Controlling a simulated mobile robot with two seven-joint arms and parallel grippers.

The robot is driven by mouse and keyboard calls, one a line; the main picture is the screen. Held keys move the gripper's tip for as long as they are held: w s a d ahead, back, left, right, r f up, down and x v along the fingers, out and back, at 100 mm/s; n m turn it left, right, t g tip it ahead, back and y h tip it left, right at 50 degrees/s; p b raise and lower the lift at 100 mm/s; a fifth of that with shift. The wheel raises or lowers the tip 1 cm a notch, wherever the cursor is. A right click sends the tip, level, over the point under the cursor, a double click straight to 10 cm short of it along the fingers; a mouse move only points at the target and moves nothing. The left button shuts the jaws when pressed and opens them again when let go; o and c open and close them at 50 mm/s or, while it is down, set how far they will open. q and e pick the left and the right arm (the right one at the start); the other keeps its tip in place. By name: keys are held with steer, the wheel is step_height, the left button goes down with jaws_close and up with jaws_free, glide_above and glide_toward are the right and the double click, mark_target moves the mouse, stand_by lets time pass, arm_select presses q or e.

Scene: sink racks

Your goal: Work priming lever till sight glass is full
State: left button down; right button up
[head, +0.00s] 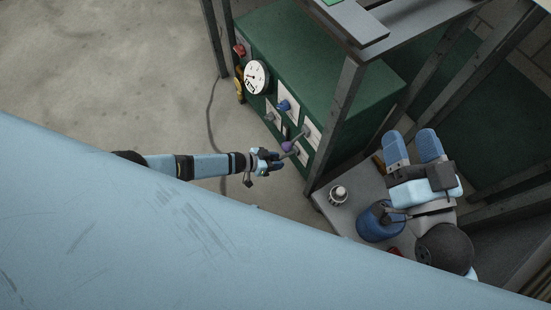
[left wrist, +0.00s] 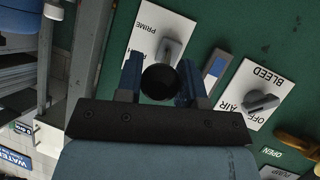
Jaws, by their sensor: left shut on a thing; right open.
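The green pump cabinet (head: 330,70) stands at the centre top of the head view, with small levers on white plates along its front. My left gripper (head: 279,158) is at the lower part of this front, at the priming lever. In the left wrist view, its two fingers close around a dark round lever end (left wrist: 160,82). Behind it is the white PRIME plate (left wrist: 146,36) with a grey lever mount. My right gripper (head: 413,148) is open and empty above the grey shelf. I cannot make out the sight glass or its level.
A round white gauge (head: 256,77) sits on the cabinet's left end. The BLEED plate (left wrist: 240,92) has its own grey lever. A blue jug (head: 380,222) and a small white-capped item (head: 338,195) stand on the shelf. A dark post (head: 335,125) rises beside the cabinet.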

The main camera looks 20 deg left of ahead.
arm_select(q)
steer(key=shift+w+d+r, duration=0.1)
steer(key=shift+r, duration=0.35)
arm_select(e)
steer(key=shift+r, duration=0.4)
